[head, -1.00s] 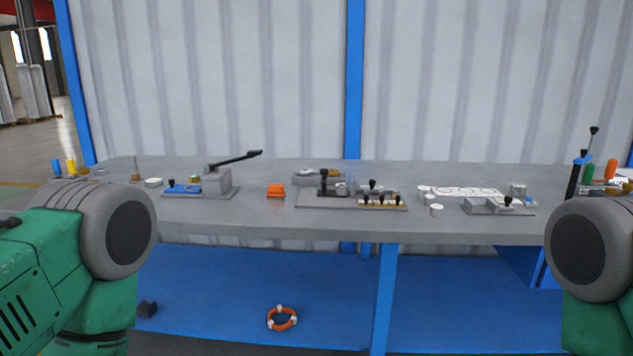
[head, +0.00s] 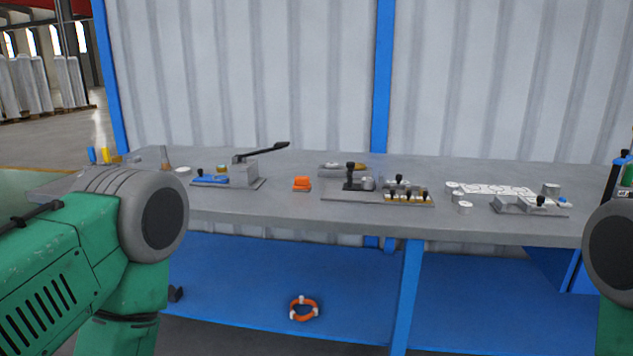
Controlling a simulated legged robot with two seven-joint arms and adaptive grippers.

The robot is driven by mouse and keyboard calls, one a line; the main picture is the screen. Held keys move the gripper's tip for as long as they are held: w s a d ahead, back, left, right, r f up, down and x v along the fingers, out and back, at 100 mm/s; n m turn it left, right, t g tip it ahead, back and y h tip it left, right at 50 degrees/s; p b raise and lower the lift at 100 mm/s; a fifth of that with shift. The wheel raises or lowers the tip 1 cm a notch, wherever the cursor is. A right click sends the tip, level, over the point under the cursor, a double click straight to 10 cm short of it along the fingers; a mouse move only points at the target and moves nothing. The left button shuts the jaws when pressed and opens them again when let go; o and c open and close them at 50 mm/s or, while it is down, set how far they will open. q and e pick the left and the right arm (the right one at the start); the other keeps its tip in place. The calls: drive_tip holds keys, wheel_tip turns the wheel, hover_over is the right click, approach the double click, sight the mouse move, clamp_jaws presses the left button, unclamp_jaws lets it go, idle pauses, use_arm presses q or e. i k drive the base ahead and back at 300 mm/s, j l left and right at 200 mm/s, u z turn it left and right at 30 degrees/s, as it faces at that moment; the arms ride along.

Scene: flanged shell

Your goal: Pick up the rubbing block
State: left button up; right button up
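A small orange block (head: 301,184) sits on the grey workbench (head: 290,212), left of the middle of its length. It looks like the rubbing block, though it is too small to be sure. It stands apart from the fixtures on either side. Only green and grey parts of my two arms show, at the left and right edges of the head view. Neither of my grippers is in view.
A grey lever press (head: 243,172) stands left of the block. A fixture plate (head: 345,199) with black knobs lies to its right. White cylinders (head: 465,207) and another fixture (head: 530,206) lie farther right. An orange-and-white ring (head: 304,308) rests on the blue lower shelf (head: 240,280).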

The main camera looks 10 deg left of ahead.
sight(302, 184)
drive_tip(key=i+j+z, duration=0.4)
drive_tip(key=j, duration=0.25)
drive_tip(key=i+j+z, duration=0.2)
drive_tip(key=j, duration=0.2)
drive_tip(key=i+j+z, duration=0.2)
drive_tip(key=j, duration=0.2)
drive_tip(key=k+l, duration=0.05)
drive_tip(key=k, duration=0.05)
